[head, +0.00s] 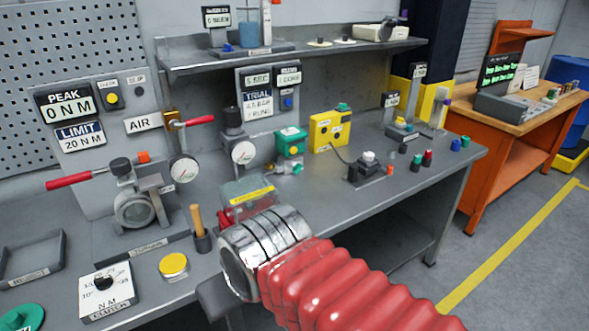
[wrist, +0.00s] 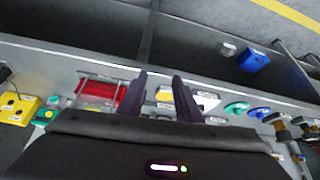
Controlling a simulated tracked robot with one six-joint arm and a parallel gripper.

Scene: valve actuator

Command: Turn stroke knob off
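I cannot read a label saying stroke on any knob. A black knob (head: 103,283) sits on a white dial plate marked N M at the front left of the bench. A blue knob (head: 288,103) is on the grey panel with the TRIAL screen at the back. The white dial plate (wrist: 206,101) appears just right of the fingers.
A clear-covered box (head: 246,188) with a yellow label stands beyond my collar. A yellow round lid (head: 173,265) and a wooden-handled tool (head: 197,218) are to its left. Gauges, a red-handled valve (head: 75,181) and a yellow box (head: 329,131) stand behind.

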